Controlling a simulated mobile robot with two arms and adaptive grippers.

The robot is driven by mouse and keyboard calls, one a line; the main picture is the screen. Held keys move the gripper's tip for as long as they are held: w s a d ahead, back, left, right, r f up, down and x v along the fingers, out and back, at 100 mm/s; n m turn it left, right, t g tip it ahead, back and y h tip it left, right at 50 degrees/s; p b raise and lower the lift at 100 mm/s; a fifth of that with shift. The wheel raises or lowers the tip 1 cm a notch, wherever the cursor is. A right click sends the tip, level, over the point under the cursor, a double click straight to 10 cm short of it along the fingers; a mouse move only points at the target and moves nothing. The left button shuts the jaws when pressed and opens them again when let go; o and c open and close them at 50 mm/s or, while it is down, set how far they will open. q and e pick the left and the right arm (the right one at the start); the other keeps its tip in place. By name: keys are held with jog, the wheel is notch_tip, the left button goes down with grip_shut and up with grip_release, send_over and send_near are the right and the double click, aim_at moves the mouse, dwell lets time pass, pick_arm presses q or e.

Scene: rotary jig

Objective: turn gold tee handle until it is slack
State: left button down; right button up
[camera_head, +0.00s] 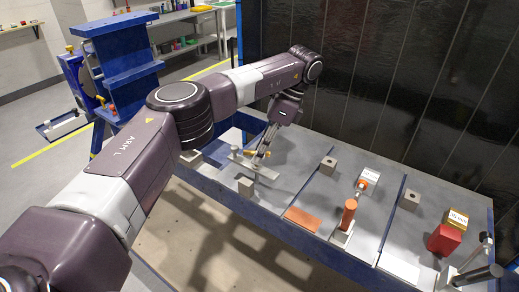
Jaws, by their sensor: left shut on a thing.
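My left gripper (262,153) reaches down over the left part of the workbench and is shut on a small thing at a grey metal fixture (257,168). A small gold piece, which looks like the tee handle (267,154), shows at its fingertips. The fingers hide most of it, so its turn angle cannot be told.
The bench (304,185) also holds an orange-brown cylinder (349,214) on a stand, a flat orange plate (301,219), grey blocks (327,165), and a red block (443,240) at right. A dark panel wall (390,90) stands behind. Bare bench lies between the fixtures.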

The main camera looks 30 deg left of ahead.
pick_arm(q)
jog(key=n+h+p, duration=0.1)
jog(key=n, duration=0.2)
jog(key=shift+r+n+g, duration=0.1)
jog(key=shift+n+g, duration=0.2)
jog(key=shift+g, duration=0.1)
jog(key=shift+w+a+n+h+p, duration=0.1)
jog(key=shift+n+h+p, duration=0.25)
jog(key=shift+n+h, duration=0.8)
jog(key=shift+n+y, duration=0.25)
jog(key=shift+n, duration=0.3)
jog(key=c, duration=1.9)
grip_release()
